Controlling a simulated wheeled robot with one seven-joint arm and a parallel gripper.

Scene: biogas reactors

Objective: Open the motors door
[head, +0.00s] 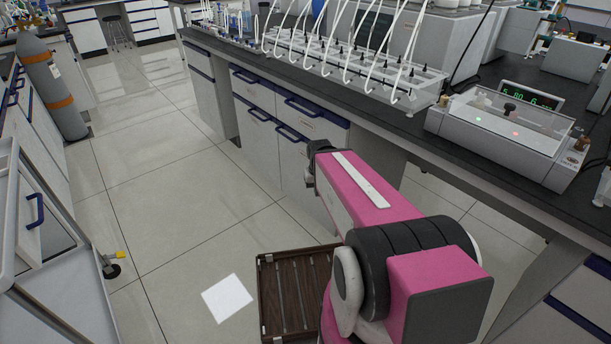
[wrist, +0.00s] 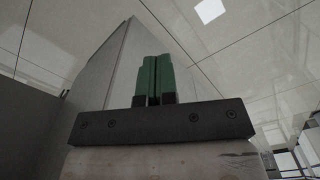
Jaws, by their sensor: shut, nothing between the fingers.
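My gripper (wrist: 153,78) has green fingers that are pressed together, with nothing between them. In the wrist view, a pale grey cabinet (wrist: 108,70) with an upright edge stands behind and to the left of the fingers. No handle shows there, and I cannot tell whether the fingers touch it. In the head view, my pink and white arm reaches toward the bench cabinets, and the fingers are not visible. Cabinet doors (head: 256,145) with dark blue handles (head: 289,134) are shut under the bench. No label shows which one is the motors door.
The black bench top (head: 398,118) carries a rack (head: 345,68) with white tubes and a clear-covered device (head: 505,132). A brown slatted crate (head: 290,298) and a white sheet (head: 227,298) lie on the floor.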

